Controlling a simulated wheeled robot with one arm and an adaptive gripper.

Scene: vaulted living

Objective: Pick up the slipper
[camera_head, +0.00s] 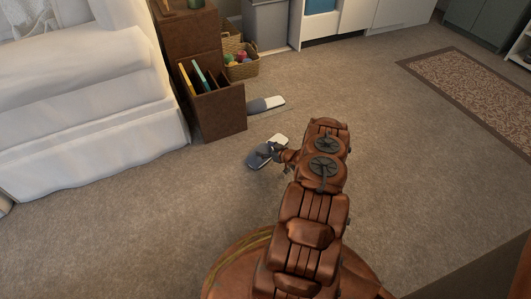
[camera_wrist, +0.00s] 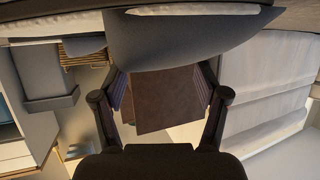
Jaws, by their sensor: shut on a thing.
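A slipper with a dark grey upper and a white part (camera_head: 258,159) is at the tip of my arm in the head view, low over or on the carpet. It also shows in the wrist view (camera_wrist: 190,38), where its dark grey body spans the top between my fingers. My gripper (camera_head: 275,153) is shut on this slipper; its two fingers show in the wrist view (camera_wrist: 162,84). Whether the slipper touches the floor I cannot tell. A second slipper, grey and white (camera_head: 265,104), lies on the carpet beyond, beside the brown cabinet.
A brown cabinet (camera_head: 222,118) with upright coloured books or folders stands just beyond the held slipper. A white-covered sofa (camera_head: 95,140) is at the left. Wicker baskets (camera_head: 242,70) and a grey bin (camera_head: 268,25) stand at the back. Carpet to the right is clear, with a patterned rug (camera_head: 475,85).

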